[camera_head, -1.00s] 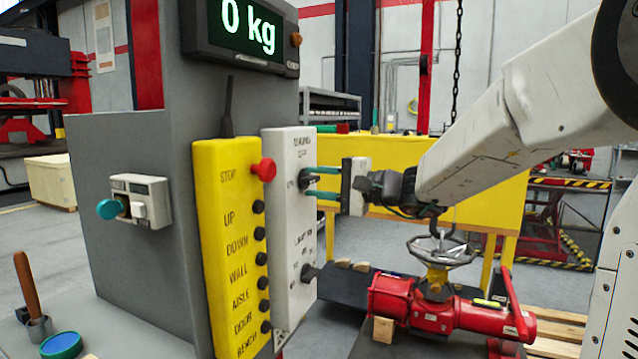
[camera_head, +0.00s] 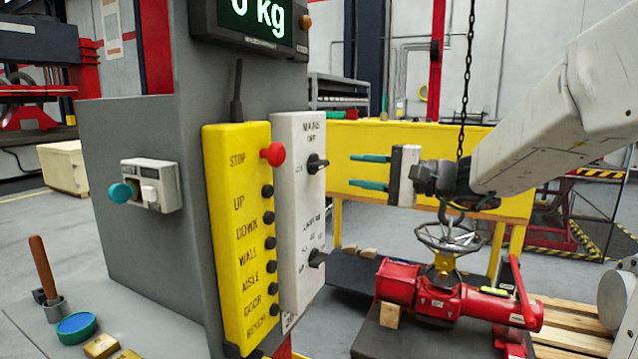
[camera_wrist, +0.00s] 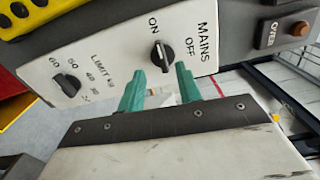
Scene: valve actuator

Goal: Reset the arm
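My gripper (camera_head: 353,171) has two teal fingers pointing left toward the white control panel (camera_head: 300,215). The fingers are spread apart with nothing between them, and a gap separates their tips from the panel. The black MAINS knob (camera_head: 317,163) is just beyond the fingertips. In the wrist view my gripper (camera_wrist: 158,72) is also open, and the MAINS knob (camera_wrist: 162,57) shows past the tips, near the ON and OFF marks. I cannot tell exactly which mark it points to. My white arm (camera_head: 560,110) reaches in from the right.
A yellow button panel (camera_head: 238,230) with a red STOP button (camera_head: 272,154) is left of the white panel. A hanging chain (camera_head: 468,70) is close behind my wrist. Below is a red valve actuator (camera_head: 450,295) with a handwheel (camera_head: 448,237). A yellow barrier (camera_head: 345,205) stands behind.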

